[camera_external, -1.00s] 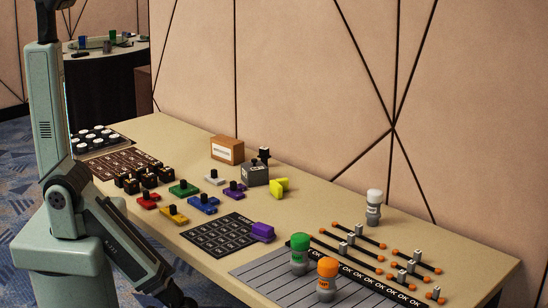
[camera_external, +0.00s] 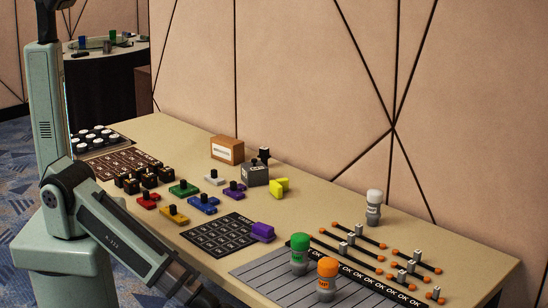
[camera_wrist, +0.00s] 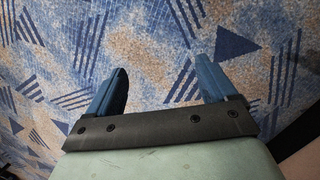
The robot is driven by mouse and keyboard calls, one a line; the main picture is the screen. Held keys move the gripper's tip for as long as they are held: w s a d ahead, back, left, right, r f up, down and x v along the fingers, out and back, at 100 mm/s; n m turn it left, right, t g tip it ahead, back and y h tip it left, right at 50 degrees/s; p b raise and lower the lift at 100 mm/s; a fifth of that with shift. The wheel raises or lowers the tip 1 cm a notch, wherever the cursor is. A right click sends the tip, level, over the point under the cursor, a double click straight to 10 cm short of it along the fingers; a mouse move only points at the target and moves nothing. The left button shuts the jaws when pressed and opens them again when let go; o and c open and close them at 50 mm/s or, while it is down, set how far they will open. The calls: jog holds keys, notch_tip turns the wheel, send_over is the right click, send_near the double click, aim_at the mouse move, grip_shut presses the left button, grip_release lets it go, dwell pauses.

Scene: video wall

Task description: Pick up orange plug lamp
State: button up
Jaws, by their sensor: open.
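The orange plug lamp (camera_external: 327,279) has an orange top and a grey body. It stands upright on the striped grey mat (camera_external: 270,277) near the front edge of the table. A green-topped lamp (camera_external: 299,254) stands just behind and left of it. In the wrist view my gripper (camera_wrist: 162,88) is open and empty, its two blue fingers apart over the patterned carpet. In the external view the end of my arm is low at the bottom edge, left of the lamps and in front of the table; the fingers do not show clearly there.
A white-topped lamp (camera_external: 374,207) stands at the back right. Rods with orange ends (camera_external: 354,251) lie right of the mat. Several coloured blocks and a cardboard box (camera_external: 227,149) stand further left.

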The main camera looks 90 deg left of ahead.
jog(key=w+d+r+m+t+h, duration=0.2)
jog(key=w+d+r+t, duration=0.2)
jog(key=w+d+r, duration=1.3)
notch_tip(320, 180, up, 32)
jog(key=n+t+y, duration=0.2)
jog(key=n+t, duration=0.1)
send_over(327, 261)
jog(key=s, duration=0.4)
jog(key=shift+x, duration=6.8)
jog(key=shift+a, duration=0.15)
jog(key=shift+c, duration=0.3)
jog(key=c, duration=1)
